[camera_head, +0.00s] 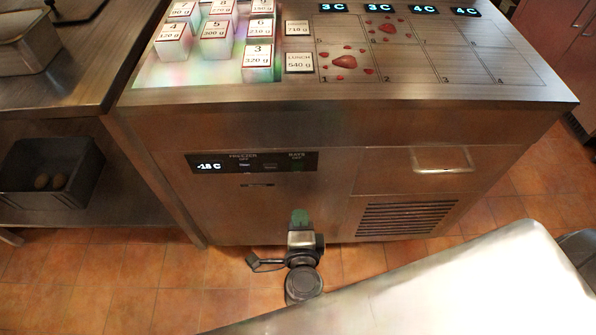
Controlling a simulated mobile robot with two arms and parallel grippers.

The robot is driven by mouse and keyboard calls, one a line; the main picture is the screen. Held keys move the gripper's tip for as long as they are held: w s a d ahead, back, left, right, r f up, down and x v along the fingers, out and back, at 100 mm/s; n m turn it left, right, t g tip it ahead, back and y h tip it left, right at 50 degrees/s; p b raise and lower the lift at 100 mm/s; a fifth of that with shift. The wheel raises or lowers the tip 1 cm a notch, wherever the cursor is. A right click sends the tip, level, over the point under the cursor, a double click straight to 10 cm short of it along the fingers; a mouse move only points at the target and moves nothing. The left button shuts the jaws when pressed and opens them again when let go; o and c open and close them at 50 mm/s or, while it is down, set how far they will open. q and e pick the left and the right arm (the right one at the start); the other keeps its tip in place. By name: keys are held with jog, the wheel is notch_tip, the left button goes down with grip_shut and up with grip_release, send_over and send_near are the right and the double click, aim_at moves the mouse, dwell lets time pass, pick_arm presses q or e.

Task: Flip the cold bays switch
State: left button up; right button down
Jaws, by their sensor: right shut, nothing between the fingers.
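The dark control panel (252,162) is set in the front of the steel cabinet. The small switch details under the labels are too small to make out clearly. My right gripper (300,215) is shut and empty. Its greenish fingertips point at the cabinet front, below the BAYS end of the panel and apart from it in the picture. Whether they touch the cabinet front I cannot tell. My left gripper is out of view.
The steel counter top (440,92) holds numbered white blocks and marked bays with red pieces, with 3 C and 4 C displays behind. A drawer handle (442,160) and a vent (406,218) lie right of the panel. A grey bin (85,160) sits on the left shelf.

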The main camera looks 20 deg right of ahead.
aim_at(298, 166)
jog(key=x, duration=0.8)
jog(key=r+x, duration=0.1)
jog(key=x, duration=0.4)
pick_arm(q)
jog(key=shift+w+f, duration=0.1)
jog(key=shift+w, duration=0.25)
pick_arm(e)
jog(key=shift+w+d, duration=0.15)
jog(key=shift+w, duration=0.2)
jog(key=shift+r, duration=0.15)
jog(key=shift+w+r+p, duration=0.2)
jog(key=shift+p, duration=0.15)
jog(key=shift+f, duration=0.2)
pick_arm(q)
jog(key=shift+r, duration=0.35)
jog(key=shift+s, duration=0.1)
pick_arm(e)
jog(key=shift+s, duration=0.1)
